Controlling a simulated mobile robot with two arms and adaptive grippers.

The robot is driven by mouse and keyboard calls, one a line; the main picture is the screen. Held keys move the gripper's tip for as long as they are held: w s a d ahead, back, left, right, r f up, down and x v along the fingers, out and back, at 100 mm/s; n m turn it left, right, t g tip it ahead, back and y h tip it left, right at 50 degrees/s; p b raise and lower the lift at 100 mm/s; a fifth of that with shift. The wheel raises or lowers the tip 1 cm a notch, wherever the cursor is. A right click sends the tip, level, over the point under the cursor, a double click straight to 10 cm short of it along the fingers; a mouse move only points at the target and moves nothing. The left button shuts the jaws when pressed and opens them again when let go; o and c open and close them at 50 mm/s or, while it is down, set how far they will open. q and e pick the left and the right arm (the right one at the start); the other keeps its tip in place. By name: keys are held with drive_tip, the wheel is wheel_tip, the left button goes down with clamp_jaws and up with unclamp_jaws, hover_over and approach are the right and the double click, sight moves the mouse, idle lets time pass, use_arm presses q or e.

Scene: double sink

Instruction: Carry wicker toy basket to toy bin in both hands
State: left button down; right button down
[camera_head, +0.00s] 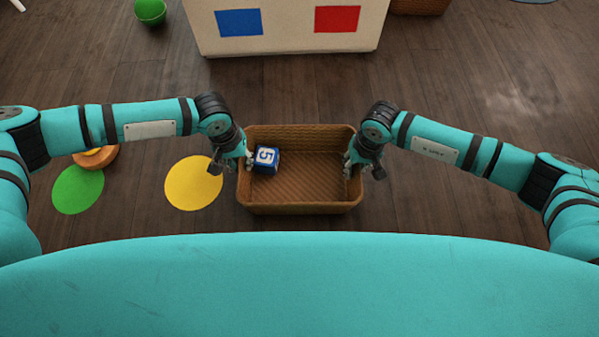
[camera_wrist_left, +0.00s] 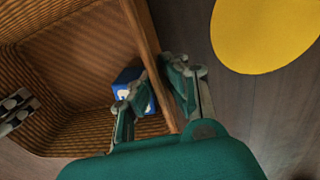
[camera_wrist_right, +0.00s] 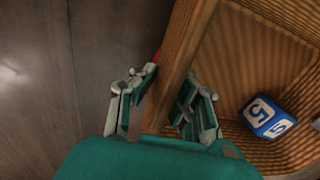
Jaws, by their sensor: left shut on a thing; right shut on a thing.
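The brown wicker basket (camera_head: 302,207) is in the middle of the head view, between my two arms. A blue block with a white 5 (camera_head: 266,159) lies inside it near the left wall; it also shows in the right wrist view (camera_wrist_right: 268,116). My left gripper (camera_head: 246,162) is shut on the basket's left wall, with one finger inside and one outside in the left wrist view (camera_wrist_left: 160,90). My right gripper (camera_head: 350,162) is shut on the right wall, its fingers straddling the rim in the right wrist view (camera_wrist_right: 165,95). A white bin with blue and red squares (camera_head: 285,41) stands ahead.
A yellow disc (camera_head: 194,183) and a green disc (camera_head: 78,190) lie on the floor at left, near an orange-brown round object (camera_head: 97,157). A green bowl-like object (camera_head: 150,12) is at the back left. Wooden floor is clear between basket and bin.

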use_arm(q)
drive_tip(key=shift+r, duration=0.1)
idle(0.3)
